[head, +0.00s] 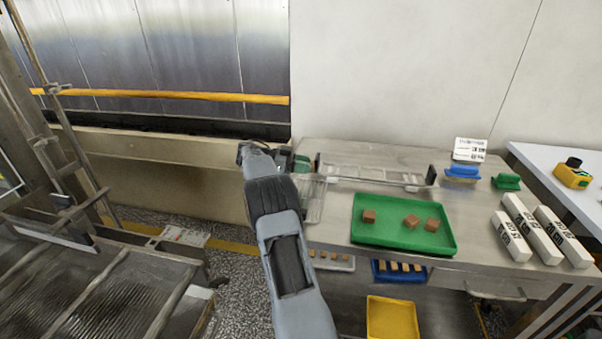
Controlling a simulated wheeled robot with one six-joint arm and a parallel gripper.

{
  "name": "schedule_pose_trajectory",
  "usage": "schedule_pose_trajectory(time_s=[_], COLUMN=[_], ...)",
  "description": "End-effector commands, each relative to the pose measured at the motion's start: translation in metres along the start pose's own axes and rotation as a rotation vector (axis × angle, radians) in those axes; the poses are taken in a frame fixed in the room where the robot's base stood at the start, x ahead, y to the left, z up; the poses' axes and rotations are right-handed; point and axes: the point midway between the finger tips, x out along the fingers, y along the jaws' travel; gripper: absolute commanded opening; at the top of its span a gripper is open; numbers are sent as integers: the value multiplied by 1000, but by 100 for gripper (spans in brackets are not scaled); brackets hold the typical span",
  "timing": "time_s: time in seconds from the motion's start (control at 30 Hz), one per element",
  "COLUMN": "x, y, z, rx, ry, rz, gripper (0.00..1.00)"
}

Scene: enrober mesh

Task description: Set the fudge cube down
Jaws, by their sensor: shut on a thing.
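My gripper (298,163) is at the end of my arm, over the left end of the steel table (460,205). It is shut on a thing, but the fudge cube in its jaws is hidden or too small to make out. Several brown cubes are elsewhere: a few lie apart on the green tray (372,237), to the right of my gripper. A pale wire mesh frame (375,173) lies behind the tray, just right of my gripper. Another mesh piece (313,199) shows below my gripper, partly behind my arm.
White labelled boxes (530,228) stand at the table's right. A blue block (462,172), a green block (507,181) and a white sign (469,149) are at the back. A blue tray (397,277) and a yellow bin (393,318) are below. A conveyor machine (95,285) fills the left.

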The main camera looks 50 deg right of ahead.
Motion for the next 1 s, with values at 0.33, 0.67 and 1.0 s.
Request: schedule_pose_trajectory(time_s=[0.33, 0.67, 1.0], x=[-2, 0, 2], y=[-8, -11, -11], z=[22, 43, 49], rx=[-2, 1, 1], ry=[1, 0, 0], rz=[0, 0, 0], gripper=[18, 18, 18])
